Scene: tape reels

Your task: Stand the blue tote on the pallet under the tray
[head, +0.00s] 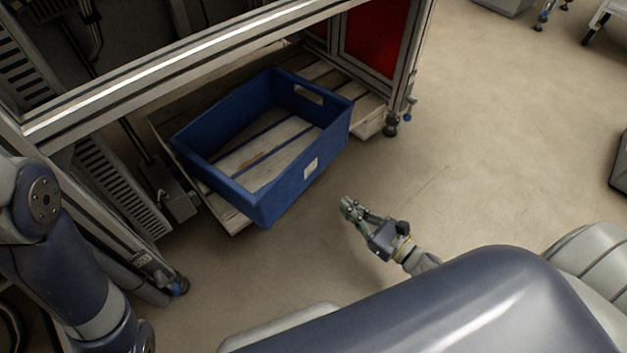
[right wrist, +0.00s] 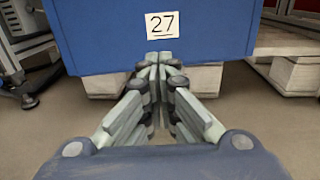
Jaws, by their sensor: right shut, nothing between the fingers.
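The blue tote (head: 285,190) sits upright on the wooden pallet (head: 370,120), turned at an angle, its near wall close to the pallet's front edge. Pale slats and blue strips show inside it. The right wrist view shows its blue wall (right wrist: 100,30) with a label (right wrist: 162,25) reading 27, above the pallet blocks (right wrist: 193,80). My right gripper (head: 347,207) is shut and empty, in front of that wall; whether it touches the wall I cannot tell. My left arm shows at the left, but its gripper is out of view. I cannot make out the tray.
A grey box (head: 178,203) stands left of the pallet. The floor (head: 480,150) to the right is clear.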

